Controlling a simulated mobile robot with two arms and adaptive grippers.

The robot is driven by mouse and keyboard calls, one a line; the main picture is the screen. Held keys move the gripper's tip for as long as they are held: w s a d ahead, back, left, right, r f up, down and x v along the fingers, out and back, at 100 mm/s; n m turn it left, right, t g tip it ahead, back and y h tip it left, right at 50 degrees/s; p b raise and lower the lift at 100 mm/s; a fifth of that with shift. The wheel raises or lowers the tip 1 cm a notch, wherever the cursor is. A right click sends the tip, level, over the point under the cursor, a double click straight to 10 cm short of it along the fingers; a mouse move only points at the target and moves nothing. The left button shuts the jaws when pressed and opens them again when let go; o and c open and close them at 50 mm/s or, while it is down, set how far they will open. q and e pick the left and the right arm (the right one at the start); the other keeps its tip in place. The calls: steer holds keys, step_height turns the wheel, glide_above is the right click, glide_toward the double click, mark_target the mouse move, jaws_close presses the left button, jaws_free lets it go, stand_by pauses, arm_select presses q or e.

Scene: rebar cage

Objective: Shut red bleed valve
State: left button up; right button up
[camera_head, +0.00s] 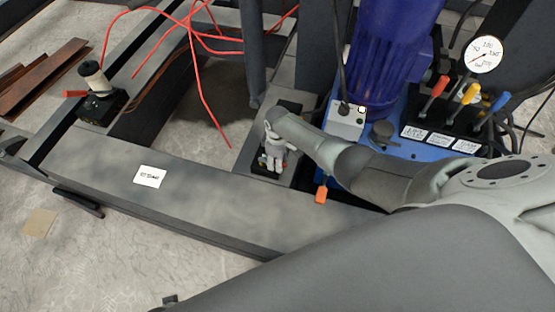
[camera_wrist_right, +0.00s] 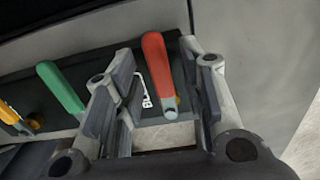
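In the right wrist view, a red valve lever (camera_wrist_right: 158,70) stands between the two fingers of my right gripper (camera_wrist_right: 163,90). The fingers are apart, one on each side of the lever, with a visible gap to it. A green lever (camera_wrist_right: 60,88) is left of the fingers. In the head view, my right gripper (camera_head: 274,152) points down over a small black valve block (camera_head: 288,108) on the grey frame. The gripper and wrist hide most of this block and its levers. My left gripper is not in view.
A blue pump unit (camera_head: 395,50) with red, yellow and blue levers and a pressure gauge (camera_head: 484,54) stands at the right. An orange-red handle (camera_head: 321,193) is close to my right gripper. Red hoses (camera_head: 190,40) cross the frame. Another red-handled block (camera_head: 100,103) sits at left.

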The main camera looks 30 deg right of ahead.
step_height(320, 180, up, 12)
stand_by(0.9)
steer(key=shift+f, duration=0.1)
stand_by(0.4)
